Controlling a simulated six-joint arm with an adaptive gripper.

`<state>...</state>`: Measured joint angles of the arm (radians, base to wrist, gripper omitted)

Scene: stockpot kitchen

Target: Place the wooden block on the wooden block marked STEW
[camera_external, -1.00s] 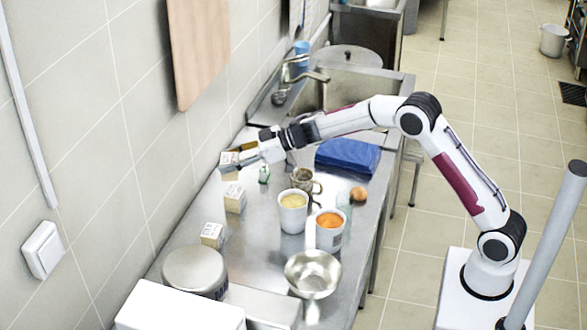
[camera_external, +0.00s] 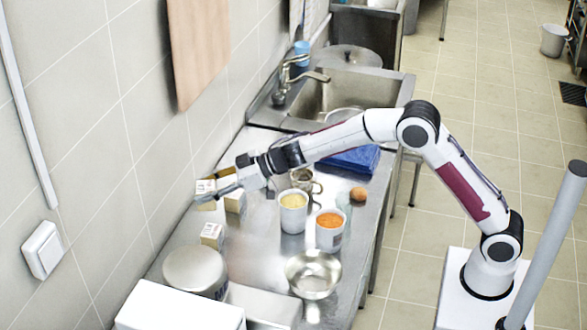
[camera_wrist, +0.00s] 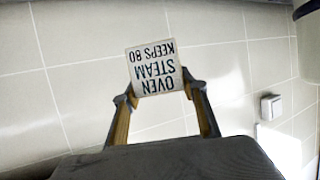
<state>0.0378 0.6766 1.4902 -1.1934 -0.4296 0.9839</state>
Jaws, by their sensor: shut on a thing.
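My gripper (camera_external: 214,190) is shut on a pale wooden block (camera_external: 204,188) and holds it near the wall on the left. In the wrist view the held block (camera_wrist: 155,68) sits between the fingertips, with upside-down text reading OVEN STEAM KEEPS 80. A second wooden block (camera_external: 236,202) stands on the counter just right of the held one, partly hidden by my gripper. A third wooden block (camera_external: 212,235) stands nearer the camera, below the held block in the picture. Lettering on these two is too small to read, so I cannot tell which is marked STEW.
A lidded pot (camera_external: 195,268) and a steel bowl (camera_external: 312,274) stand at the near end of the steel counter. Cups of yellow (camera_external: 293,213) and orange (camera_external: 330,233) contents, an egg (camera_external: 358,194) and a blue cloth (camera_external: 352,160) are to the right. The tiled wall is close on the left.

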